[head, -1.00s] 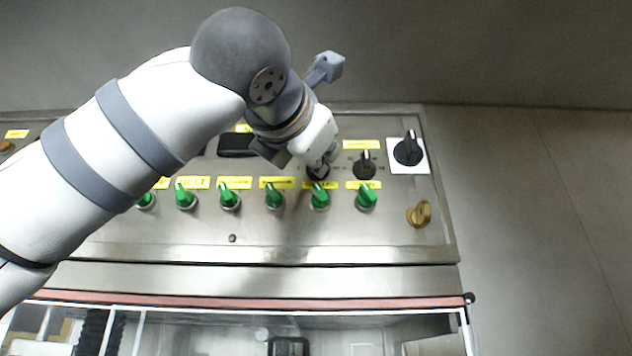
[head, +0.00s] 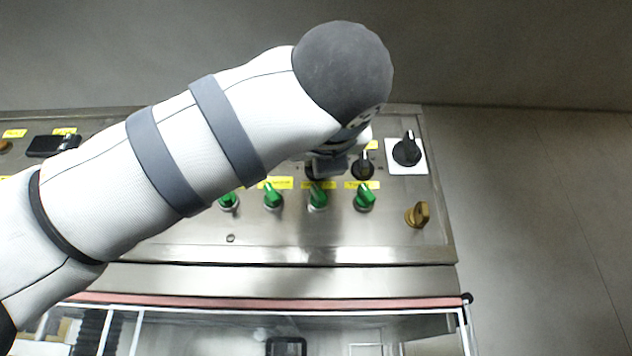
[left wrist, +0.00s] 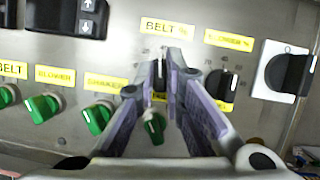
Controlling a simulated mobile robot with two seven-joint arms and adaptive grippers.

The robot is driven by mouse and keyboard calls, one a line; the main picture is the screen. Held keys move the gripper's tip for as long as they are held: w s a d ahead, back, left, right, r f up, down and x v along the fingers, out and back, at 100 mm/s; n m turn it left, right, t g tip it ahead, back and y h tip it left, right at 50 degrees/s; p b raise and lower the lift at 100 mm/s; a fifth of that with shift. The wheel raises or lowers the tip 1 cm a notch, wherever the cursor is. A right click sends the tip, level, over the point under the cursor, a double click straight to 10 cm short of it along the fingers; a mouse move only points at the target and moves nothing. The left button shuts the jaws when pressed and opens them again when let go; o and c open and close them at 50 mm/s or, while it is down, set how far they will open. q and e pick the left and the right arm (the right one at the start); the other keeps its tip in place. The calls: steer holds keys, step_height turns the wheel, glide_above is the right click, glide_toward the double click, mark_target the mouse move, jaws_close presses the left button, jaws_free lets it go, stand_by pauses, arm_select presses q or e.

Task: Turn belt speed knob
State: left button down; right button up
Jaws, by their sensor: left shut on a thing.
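The belt speed knob (left wrist: 160,75) is a black dial with a pale pointer mark, under a yellow "BELT %" label (left wrist: 167,28) in the left wrist view. My left gripper (left wrist: 162,62) has its fingers on both sides of this knob and is shut on it. In the head view my left gripper (head: 328,165) is mostly hidden beneath my wrist, and the knob is largely covered. My right gripper is in neither view.
A similar black dial (left wrist: 222,84) sits close on the right, then a large black switch on a white plate (left wrist: 284,75). Green switches (head: 365,197) line the row below. A brass key switch (head: 418,214) is at the panel's lower right.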

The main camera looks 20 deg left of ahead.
arm_select(q)
steer(key=n+g+y, duration=0.1)
steer(key=n, duration=0.3)
steer(key=n+g+y, duration=0.1)
steer(key=n+y, duration=0.1)
steer(key=n, duration=0.2)
steer(key=shift+r, duration=0.1)
steer(key=shift+n+g, duration=0.3)
steer(key=shift+n, duration=0.1)
steer(key=c, duration=1.7)
jaws_free()
steer(key=shift+w, duration=0.15)
